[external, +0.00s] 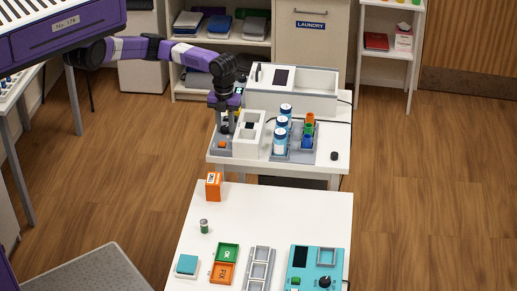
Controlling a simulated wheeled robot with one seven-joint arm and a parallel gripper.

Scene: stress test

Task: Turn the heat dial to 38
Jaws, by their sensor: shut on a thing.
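My gripper (226,126) points down at the left edge of the rear white table. It is shut on a small dark part of a low grey unit (221,152) there. The part is mostly hidden by the fingers, and I cannot tell whether it is the heat dial. A teal unit (298,262) on the front table has a black round dial (325,282) and a dark display (300,256). No number can be read on either unit.
A white box (249,134) stands close right of my gripper. White bottles with blue bands (281,137) and coloured pieces (308,130) stand further right. A larger white unit (315,82) is behind. The front table (285,205) has bare room at its back right.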

